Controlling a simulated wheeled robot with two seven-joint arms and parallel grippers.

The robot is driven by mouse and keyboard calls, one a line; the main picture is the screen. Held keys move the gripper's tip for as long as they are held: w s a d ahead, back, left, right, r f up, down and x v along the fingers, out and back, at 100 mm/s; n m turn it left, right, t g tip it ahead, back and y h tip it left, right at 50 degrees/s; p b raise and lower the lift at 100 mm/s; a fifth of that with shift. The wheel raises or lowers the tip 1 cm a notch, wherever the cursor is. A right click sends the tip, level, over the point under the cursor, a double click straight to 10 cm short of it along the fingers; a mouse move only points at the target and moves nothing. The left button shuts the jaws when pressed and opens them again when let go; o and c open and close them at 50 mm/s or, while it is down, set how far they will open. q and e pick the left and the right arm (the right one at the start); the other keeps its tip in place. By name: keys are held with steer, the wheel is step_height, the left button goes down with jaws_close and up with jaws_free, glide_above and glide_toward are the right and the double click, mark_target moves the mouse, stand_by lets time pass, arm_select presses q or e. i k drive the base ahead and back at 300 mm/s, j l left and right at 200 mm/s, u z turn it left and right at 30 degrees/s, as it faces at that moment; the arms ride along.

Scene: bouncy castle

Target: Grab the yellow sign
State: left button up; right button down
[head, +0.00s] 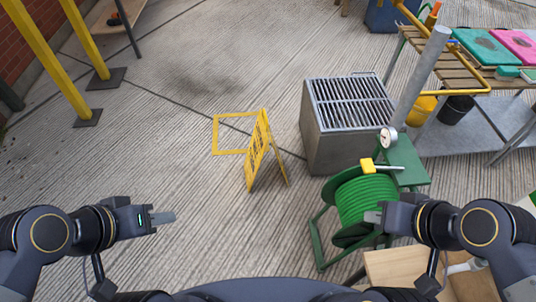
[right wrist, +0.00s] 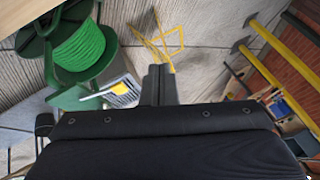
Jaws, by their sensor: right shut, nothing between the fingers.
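The yellow sign (head: 258,152) is a folding A-frame with dark lettering, standing upright on the concrete in the middle of the head view. It also shows, small and partly hidden, at the top of the right wrist view (right wrist: 153,48). My left gripper (head: 165,217) is to the left of the sign and nearer to me, apart from it. Its fingers appear as one narrow piece, so I cannot tell its opening. My right gripper (head: 374,216) is over the green hose reel, right of the sign and apart from it. Its fingers are together and empty in the right wrist view (right wrist: 160,72).
A grey grated box (head: 330,130) stands just right of the sign. The green hose reel (head: 362,200) stands nearer me. A slatted bench (head: 470,70) is at the upper right. Yellow posts (head: 50,60) stand upper left.

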mark_target(259, 140)
steer(key=i+j, duration=0.15)
steer(key=i, duration=0.4)
steer(key=i+j, duration=0.2)
steer(key=i, duration=0.4)
steer(key=i+j+u, duration=0.1)
steer(key=i, duration=0.45)
